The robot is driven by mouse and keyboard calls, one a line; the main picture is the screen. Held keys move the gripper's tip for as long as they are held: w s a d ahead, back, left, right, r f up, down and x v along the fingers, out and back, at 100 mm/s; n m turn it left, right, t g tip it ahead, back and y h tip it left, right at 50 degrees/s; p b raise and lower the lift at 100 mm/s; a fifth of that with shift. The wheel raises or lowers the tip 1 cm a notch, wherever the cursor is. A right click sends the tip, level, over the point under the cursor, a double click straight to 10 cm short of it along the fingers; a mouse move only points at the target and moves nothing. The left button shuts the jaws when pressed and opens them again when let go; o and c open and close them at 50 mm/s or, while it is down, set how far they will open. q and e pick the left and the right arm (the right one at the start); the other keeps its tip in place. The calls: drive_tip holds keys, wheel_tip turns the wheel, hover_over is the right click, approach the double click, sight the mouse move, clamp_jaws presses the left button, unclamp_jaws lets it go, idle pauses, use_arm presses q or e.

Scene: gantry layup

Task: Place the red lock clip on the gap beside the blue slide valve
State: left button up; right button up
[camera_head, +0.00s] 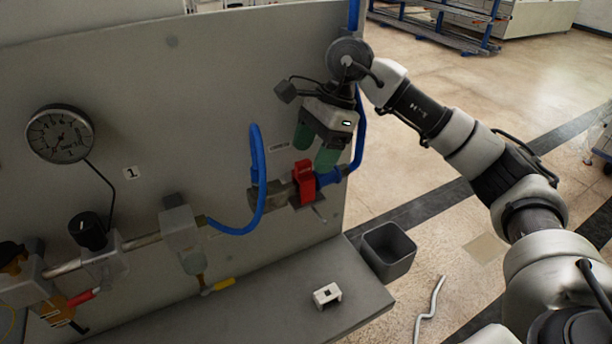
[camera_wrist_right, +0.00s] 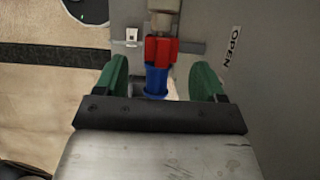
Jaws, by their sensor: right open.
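The red lock clip (camera_head: 304,182) sits on the pipe line on the panel, right up against the blue slide valve (camera_head: 328,179), on its left. In the right wrist view the red clip (camera_wrist_right: 161,50) is beyond the blue valve (camera_wrist_right: 156,82), with the two in line. My right gripper (camera_head: 314,160) has green fingers and is open, just above the clip and valve. In the wrist view its fingers (camera_wrist_right: 160,78) are spread to either side of the blue valve with nothing between them visibly gripped. Whether the clip is fully seated cannot be told. My left gripper is not in view.
A blue hose (camera_head: 257,185) loops left of the clip. A gauge (camera_head: 60,134) and fittings line the panel (camera_head: 190,90). A white block (camera_head: 327,295) lies on the ledge (camera_head: 260,305). A grey bin (camera_head: 388,252) stands at the ledge's right end.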

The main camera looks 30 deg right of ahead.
drive_tip(key=b+v, duration=0.1)
drive_tip(key=v, duration=0.6)
drive_tip(key=shift+b, duration=0.4)
